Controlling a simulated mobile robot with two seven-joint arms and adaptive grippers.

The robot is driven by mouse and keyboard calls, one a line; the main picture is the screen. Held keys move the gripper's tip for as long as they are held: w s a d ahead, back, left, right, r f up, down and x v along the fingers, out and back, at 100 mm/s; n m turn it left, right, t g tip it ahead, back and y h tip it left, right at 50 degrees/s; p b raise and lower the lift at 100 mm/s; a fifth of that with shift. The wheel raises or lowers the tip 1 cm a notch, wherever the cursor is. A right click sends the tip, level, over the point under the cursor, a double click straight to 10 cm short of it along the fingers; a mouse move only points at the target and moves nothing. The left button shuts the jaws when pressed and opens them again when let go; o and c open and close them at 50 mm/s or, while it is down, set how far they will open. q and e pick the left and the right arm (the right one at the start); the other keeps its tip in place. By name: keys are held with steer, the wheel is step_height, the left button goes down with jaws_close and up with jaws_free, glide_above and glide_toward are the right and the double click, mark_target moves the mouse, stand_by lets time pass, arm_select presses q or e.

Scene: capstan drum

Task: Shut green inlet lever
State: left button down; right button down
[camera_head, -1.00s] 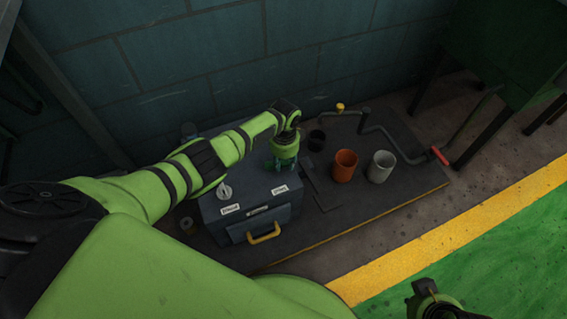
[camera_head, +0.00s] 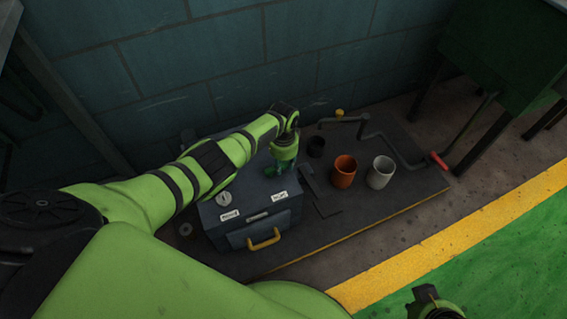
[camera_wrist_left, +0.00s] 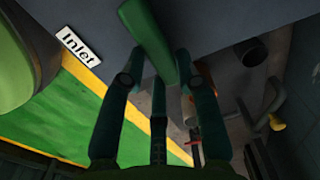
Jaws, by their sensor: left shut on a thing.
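The green inlet lever (camera_wrist_left: 150,42) shows in the left wrist view as a green bar reaching down from the top, between my left gripper's fingers. The white Inlet label (camera_wrist_left: 78,46) is beside it on the dark box. In the head view, my left gripper (camera_head: 282,167) is over the back right of the dark box (camera_head: 250,208), shut on the lever, and mostly hides it. The label near it (camera_head: 280,196) is too small to read there. Part of my right gripper (camera_head: 432,300) shows at the bottom edge; its jaws are unclear.
A yellow handle (camera_head: 264,239) juts from the box front.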

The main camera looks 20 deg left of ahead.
mark_target(283, 166)
arm_select(q)
steer(key=c, duration=0.9)
jaws_free()
steer(key=shift+r, duration=0.3)
step_height(283, 166, up, 11)
steer(key=shift+r, duration=0.15)
